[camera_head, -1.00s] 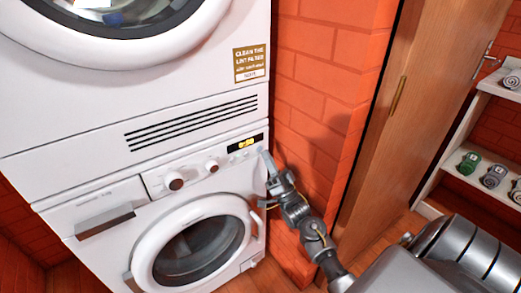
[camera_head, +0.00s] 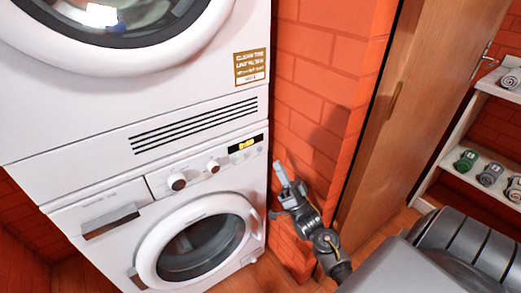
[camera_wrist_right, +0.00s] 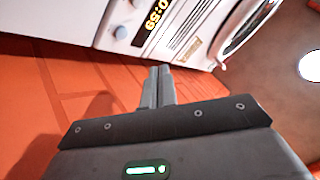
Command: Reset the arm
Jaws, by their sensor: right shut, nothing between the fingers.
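My right gripper (camera_head: 279,172) is in front of the orange brick wall, just right of the lower washing machine (camera_head: 130,190). It is shut and empty, its fingers pointing up and touching nothing that I can see. In the right wrist view its fingertips (camera_wrist_right: 159,72) are together, with the brick wall behind them and the machine's panel and lit display (camera_wrist_right: 156,20) beyond. My left gripper is not in view.
A second white machine (camera_head: 60,100) is stacked on top. The lower machine's round door (camera_head: 195,245) is closed. A wooden door (camera_head: 400,120) stands to the right, then white shelves (camera_head: 468,130) with several rolled towels (camera_head: 490,174).

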